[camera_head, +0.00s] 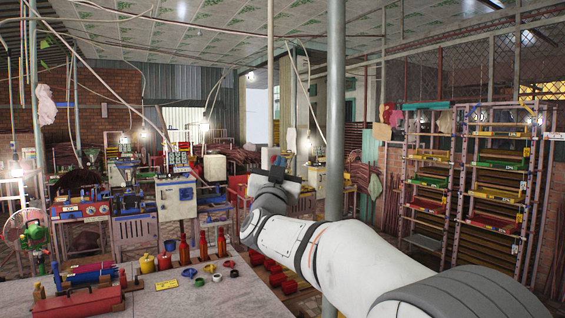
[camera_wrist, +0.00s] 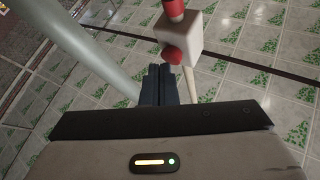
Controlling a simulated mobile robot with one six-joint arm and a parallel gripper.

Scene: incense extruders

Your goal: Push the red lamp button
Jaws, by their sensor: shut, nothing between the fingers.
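In the wrist view a pale box (camera_wrist: 183,34) carries a round red button (camera_wrist: 172,54) on its near side and a red cylinder (camera_wrist: 173,9) on top, which looks like the lamp. A thin pale stick runs down from the box. My gripper (camera_wrist: 160,70) is shut and empty, its dark fingers just below and slightly left of the button in the picture. I cannot tell whether the fingertips touch it. In the head view my gripper (camera_head: 276,163) is raised near the middle, beyond the front table. I cannot make out the button there.
A grey pole (camera_head: 336,110) stands close to the right of my gripper; a pole (camera_wrist: 85,45) also shows in the wrist view. The front table (camera_head: 215,296) holds red bottles (camera_head: 203,245), small rings and a red toolbox (camera_head: 75,302). Shelves (camera_head: 495,175) stand at the right.

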